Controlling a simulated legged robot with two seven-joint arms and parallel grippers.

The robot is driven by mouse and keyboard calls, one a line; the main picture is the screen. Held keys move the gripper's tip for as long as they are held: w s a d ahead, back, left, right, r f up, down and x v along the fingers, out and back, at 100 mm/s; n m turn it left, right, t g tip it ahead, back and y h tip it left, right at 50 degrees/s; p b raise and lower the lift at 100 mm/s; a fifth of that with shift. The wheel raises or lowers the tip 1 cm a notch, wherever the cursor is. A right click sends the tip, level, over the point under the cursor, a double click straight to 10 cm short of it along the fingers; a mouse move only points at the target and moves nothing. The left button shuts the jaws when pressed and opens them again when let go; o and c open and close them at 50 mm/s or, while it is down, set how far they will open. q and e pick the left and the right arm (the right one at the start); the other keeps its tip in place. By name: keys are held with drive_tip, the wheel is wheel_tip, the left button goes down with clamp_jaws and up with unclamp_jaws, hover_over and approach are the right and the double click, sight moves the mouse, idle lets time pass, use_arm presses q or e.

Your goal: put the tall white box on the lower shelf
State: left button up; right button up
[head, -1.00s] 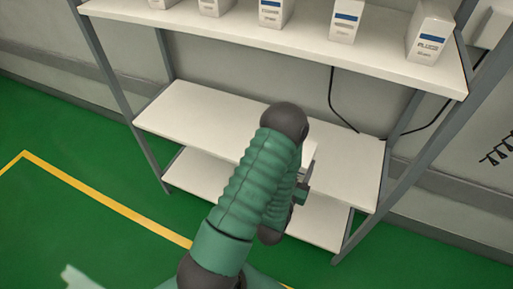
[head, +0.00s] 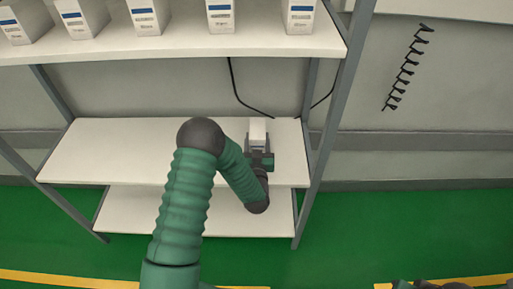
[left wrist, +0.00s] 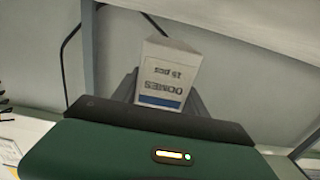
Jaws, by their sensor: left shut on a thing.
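A white box (head: 257,130) with a blue band is held in my left gripper (head: 258,146), above or at the right part of the middle shelf board (head: 110,150). I cannot tell whether it touches the board. In the left wrist view the box (left wrist: 165,75) stands between the dark fingers, its print upside down. My left gripper is shut on it and hides its lower part. Below is the lowest shelf board (head: 135,212), empty where it shows. Dark parts at the bottom right edge of the head view may be my right gripper; its jaws cannot be made out.
Several similar white boxes (head: 220,17) stand in a row on the top board (head: 180,45). A grey rack post (head: 335,120) rises right of my gripper. A black cable (head: 238,85) hangs behind. The middle board is clear left of my arm.

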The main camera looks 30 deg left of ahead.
use_arm(q)
wheel_tip(320, 180, down, 4)
drive_tip(key=shift+s+r+b, duration=0.15)
drive_tip(key=shift+b, duration=0.25)
drive_tip(key=shift+a, duration=0.1)
drive_tip(key=o, duration=1.5)
drive_tip(key=shift+r, duration=0.1)
drive_tip(key=p+v, duration=0.2)
drive_tip(key=v, duration=0.9)
drive_tip(key=shift+s+d, duration=0.3)
drive_tip(key=shift+d, duration=0.05)
drive_tip(key=w+d+m+g+h, duration=0.1)
drive_tip(key=w+d+m+h, duration=0.1)
drive_tip(key=w+d+h, duration=0.2)
drive_tip(key=shift+h, duration=0.4)
drive_tip(key=s+d+r+m+g+h, duration=0.1)
drive_tip(key=s+d+g, duration=0.1)
drive_tip(key=s+g, duration=0.2)
drive_tip(key=s+d+r+m+g+h, duration=0.1)
drive_tip(key=s+g, duration=0.3)
drive_tip(key=s, duration=0.5)
drive_tip(key=s+d+r+m+g+h, duration=0.1)
drive_tip(key=s+d+m+g+h, duration=0.1)
drive_tip(key=s, duration=0.5)
drive_tip(key=shift+d+r+g, duration=0.4)
drive_tip(key=shift+d+g, duration=0.1)
drive_tip(key=shift+g, duration=0.4)
